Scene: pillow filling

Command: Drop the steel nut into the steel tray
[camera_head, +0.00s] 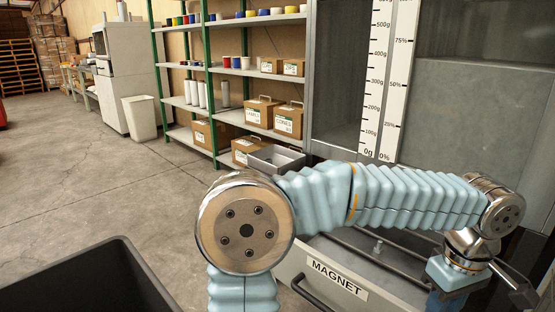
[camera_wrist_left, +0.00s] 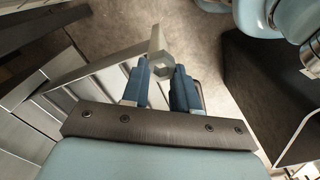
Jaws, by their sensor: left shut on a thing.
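In the left wrist view, my left gripper (camera_wrist_left: 161,78) is shut on the grey steel nut (camera_wrist_left: 158,57). The nut has a hexagonal hole and sticks out past the blue fingertips. In the head view, my left arm crosses the picture and its wrist hangs at the lower right, beside the open drawer. The nut cannot be made out there. A grey metal tray (camera_head: 276,158) stands in front of the shelves, its lower part hidden behind my arm; I cannot tell if it is the steel tray. My right gripper is not in view.
An open drawer labelled MAGNET (camera_head: 338,279) with metal rods inside lies under my left arm. A cabinet with a scale strip (camera_head: 382,90) stands behind it. Shelves (camera_head: 235,72) hold boxes and spools. A black bin (camera_head: 95,280) is at lower left.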

